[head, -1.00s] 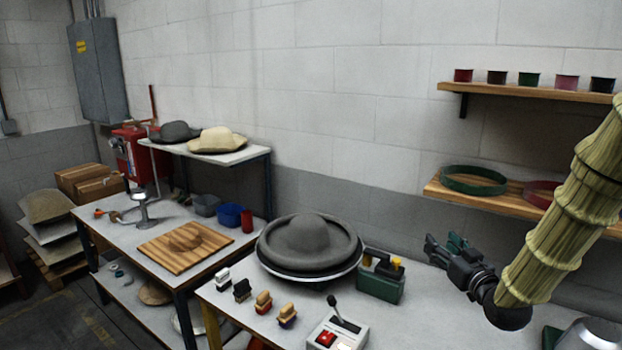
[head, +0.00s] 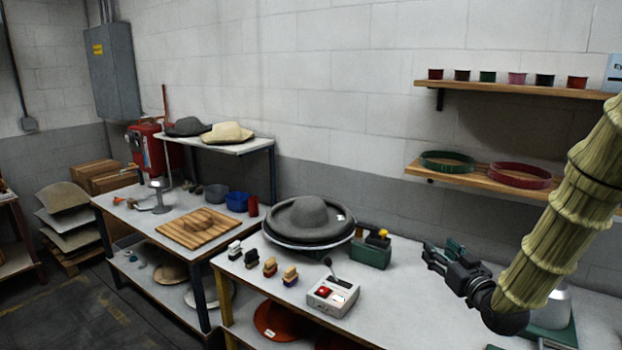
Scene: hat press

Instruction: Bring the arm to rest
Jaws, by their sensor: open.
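My gripper (head: 436,254) is on the right of the head view, at the end of my arm. Its fingers are apart and point left, with nothing visible between them. It shows in front of the right part of the near table (head: 390,318), to the right of a green box (head: 371,251). I cannot tell its exact height above the table. A grey hat (head: 308,218) lies on a round pan left of the green box, apart from my gripper.
A control box (head: 332,297) with a red button and lever stands at the table's front. Several small brushes (head: 270,266) sit left of it. A shelf with a green ring (head: 447,161) and a red ring (head: 518,175) hangs behind my arm. A metal dome stands behind my forearm.

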